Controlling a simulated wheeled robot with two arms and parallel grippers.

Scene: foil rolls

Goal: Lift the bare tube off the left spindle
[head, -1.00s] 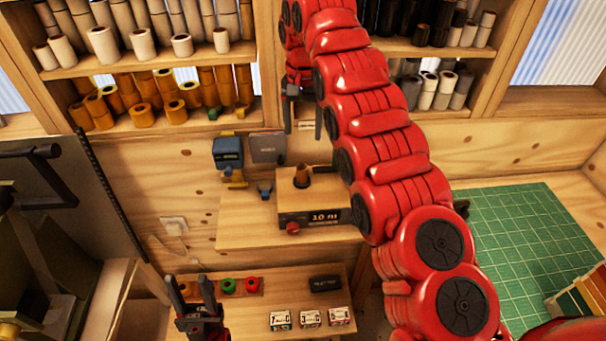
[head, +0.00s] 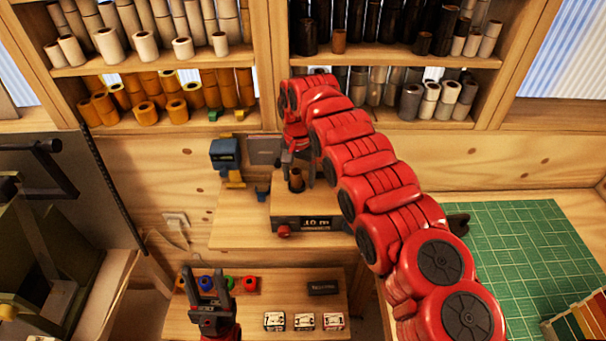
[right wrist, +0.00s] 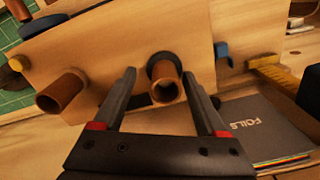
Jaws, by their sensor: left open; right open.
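A bare brown tube (head: 296,181) stands on the left spindle of the wooden machine with the "10 m" display (head: 316,223). In the right wrist view this tube (right wrist: 165,88) sits in a dark collar, its open end facing the camera. My right gripper (head: 299,165) is open at the tube. In its wrist view the gripper's fingers (right wrist: 160,72) lie on either side of the tube, with gaps visible. A second brown tube (right wrist: 62,95) stands outside the fingers; my arm hides it in the head view. My left gripper (head: 207,275) is open and empty over the lower bench.
A blue device (head: 225,153) and a grey "FOILS" booklet (right wrist: 262,128) are beside the machine. The lower bench (head: 185,322) holds coloured rings, a dark box (head: 323,288) and small labelled boxes (head: 304,321). A green mat (head: 525,250) lies at right. Shelves of rolls stand behind.

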